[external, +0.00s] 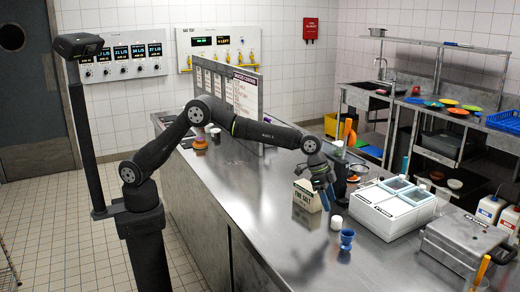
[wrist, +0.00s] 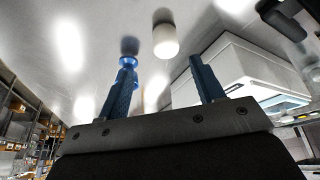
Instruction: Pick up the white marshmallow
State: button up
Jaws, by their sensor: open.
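The white marshmallow (external: 336,222) is a small pale cylinder on the steel counter, just beside a blue egg cup (external: 347,238). In the wrist view the marshmallow (wrist: 166,42) shows beyond the gap between my blue fingers, and the blue cup (wrist: 128,63) shows by the left fingertip. My gripper (external: 327,201) points down above the counter, a little up and left of the marshmallow in the external view. The fingers are apart with nothing between them; the wrist view also shows my gripper (wrist: 161,72) open and empty.
A fine salt box (external: 306,196) stands close to the left of my gripper. A white unit with lidded compartments (external: 380,222) stands to the right of the marshmallow. A grey metal appliance (external: 460,245) is farther right. The counter left of the salt box is clear.

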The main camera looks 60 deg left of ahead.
aim_at(336, 218)
jog(key=x, duration=0.3)
jog(key=shift+w+d+f, duration=0.1)
jog(key=shift+f, duration=0.15)
jog(key=shift+w+a+x, duration=0.1)
jog(key=shift+w+x, duration=0.05)
jog(key=shift+x, duration=1.2)
jog(key=shift+w+a+x, duration=0.1)
jog(key=shift+w+x, duration=0.1)
jog(key=shift+x, duration=1.15)
jog(key=c, duration=0.7)
